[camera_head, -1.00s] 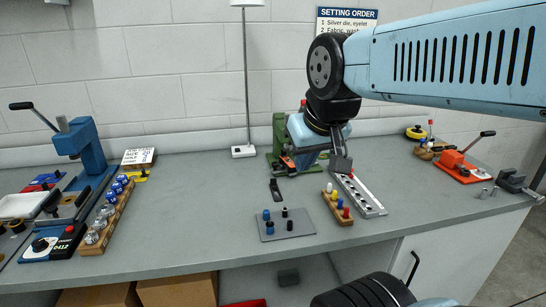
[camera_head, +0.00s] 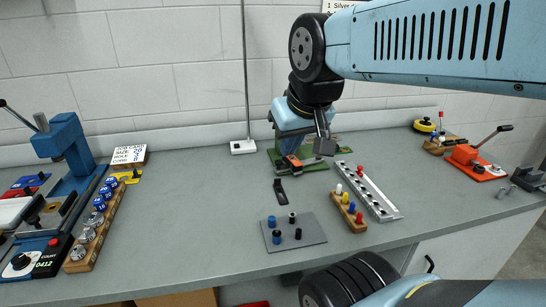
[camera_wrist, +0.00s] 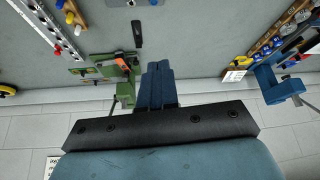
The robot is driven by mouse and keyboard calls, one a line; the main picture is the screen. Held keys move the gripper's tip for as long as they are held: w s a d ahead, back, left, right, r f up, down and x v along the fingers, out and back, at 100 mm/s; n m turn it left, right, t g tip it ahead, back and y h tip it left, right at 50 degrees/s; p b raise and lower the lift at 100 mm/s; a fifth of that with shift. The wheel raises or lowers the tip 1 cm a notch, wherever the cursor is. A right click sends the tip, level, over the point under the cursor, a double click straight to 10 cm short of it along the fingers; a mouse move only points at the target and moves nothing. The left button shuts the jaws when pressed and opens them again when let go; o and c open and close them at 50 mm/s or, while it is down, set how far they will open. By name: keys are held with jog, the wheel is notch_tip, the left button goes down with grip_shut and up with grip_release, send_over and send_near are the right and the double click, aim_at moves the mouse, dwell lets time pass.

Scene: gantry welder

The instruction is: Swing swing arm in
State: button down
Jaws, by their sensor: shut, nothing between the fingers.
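The green fixture (camera_head: 315,165) stands at the back middle of the bench, largely hidden behind my wrist. An orange and dark piece (camera_head: 294,162) lies over its base. It may be the swing arm, but I cannot tell for sure.
A grey plate (camera_head: 308,238) with pegs, a wooden peg block (camera_head: 356,222) and a long slotted rail (camera_head: 372,190) lie in front and right. A small black piece (camera_head: 281,191) lies before the fixture. A blue press (camera_head: 64,145) stands left, an orange lever tool (camera_head: 470,158) right.

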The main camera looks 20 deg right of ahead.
jog(key=w+d+f+m, duration=0.5)
jog(key=w+m, duration=0.4)
jog(key=m, duration=0.5)
jog(key=w+d+f+m, duration=0.45)
jog(key=w+m, duration=0.55)
jog(key=m, duration=0.4)
jog(key=w+d+f+m, duration=0.1)
jog(key=w+f+m, duration=0.1)
jog(key=f, duration=0.3)
jog(key=w+d+f+m, duration=0.2)
jog(key=f+m, duration=0.1)
jog(key=f, duration=0.1)
jog(key=w+d+f+m+g, duration=0.1)
jog(key=w+f+m, duration=0.1)
jog(key=f, duration=0.3)
jog(key=shift+w+d+f+m, duration=0.3)
jog(key=shift+w+m, duration=0.1)
jog(key=shift+m, duration=0.1)
jog(key=shift+w+f, duration=0.1)
jog(key=shift+w, duration=1.95)
jog(key=shift+w+a, duration=0.1)
jog(key=shift+w, duration=0.05)
